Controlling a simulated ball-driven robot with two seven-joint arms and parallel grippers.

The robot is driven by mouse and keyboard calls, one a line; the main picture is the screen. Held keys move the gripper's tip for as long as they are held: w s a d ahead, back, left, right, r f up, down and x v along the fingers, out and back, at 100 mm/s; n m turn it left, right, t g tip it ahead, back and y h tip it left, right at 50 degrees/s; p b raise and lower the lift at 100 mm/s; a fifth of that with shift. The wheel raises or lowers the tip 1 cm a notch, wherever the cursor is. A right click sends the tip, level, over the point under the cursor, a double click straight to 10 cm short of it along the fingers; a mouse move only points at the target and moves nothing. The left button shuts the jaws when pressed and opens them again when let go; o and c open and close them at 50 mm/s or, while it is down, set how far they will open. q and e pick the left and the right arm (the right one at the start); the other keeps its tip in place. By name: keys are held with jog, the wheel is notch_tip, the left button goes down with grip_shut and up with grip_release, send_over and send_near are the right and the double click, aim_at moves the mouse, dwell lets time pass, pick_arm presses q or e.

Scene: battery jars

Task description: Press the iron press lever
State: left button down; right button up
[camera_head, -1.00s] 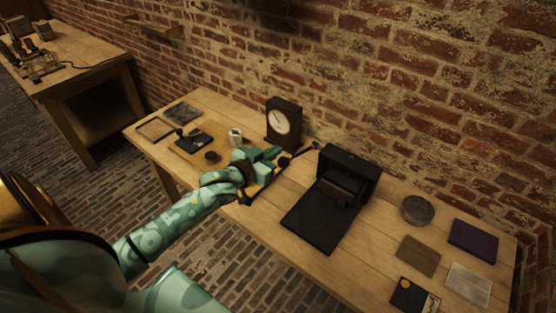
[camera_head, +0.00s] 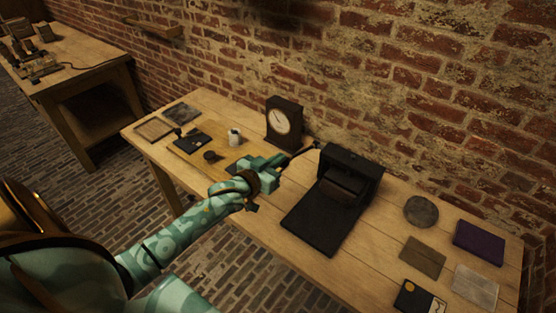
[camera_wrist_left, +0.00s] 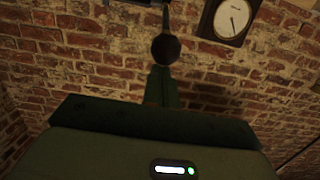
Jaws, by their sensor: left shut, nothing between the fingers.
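The dark iron press (camera_head: 352,165) stands on the wooden table, with a flat black plate in front. Its lever (camera_head: 305,149) sticks out to the left of the press top, toward my left gripper (camera_head: 283,160). In the left wrist view, the lever shows as a thin rod ending in a dark round knob (camera_wrist_left: 166,49). My left gripper is shut and empty, with its fingertips (camera_wrist_left: 161,75) at or just below the knob in that view. I cannot tell whether they touch it. My right gripper is in neither view.
A dark clock (camera_head: 283,122) stands behind the gripper, near the brick wall. A white cup (camera_head: 234,137) and small dark items lie to the left. A round grey disc (camera_head: 420,211), a purple block (camera_head: 479,242) and flat plates lie to the right of the press.

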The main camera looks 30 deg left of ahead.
pick_arm(q)
notch_tip(320, 180, down, 10)
jog(key=s+t+b, duration=0.2)
jog(key=t+b, duration=0.1)
jog(key=b, duration=0.7)
jog(key=shift+f+b, duration=0.2)
jog(key=shift+b, duration=0.2)
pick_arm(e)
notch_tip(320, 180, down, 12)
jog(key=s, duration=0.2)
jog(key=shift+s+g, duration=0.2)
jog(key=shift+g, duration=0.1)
pick_arm(q)
jog(key=shift+a, duration=0.1)
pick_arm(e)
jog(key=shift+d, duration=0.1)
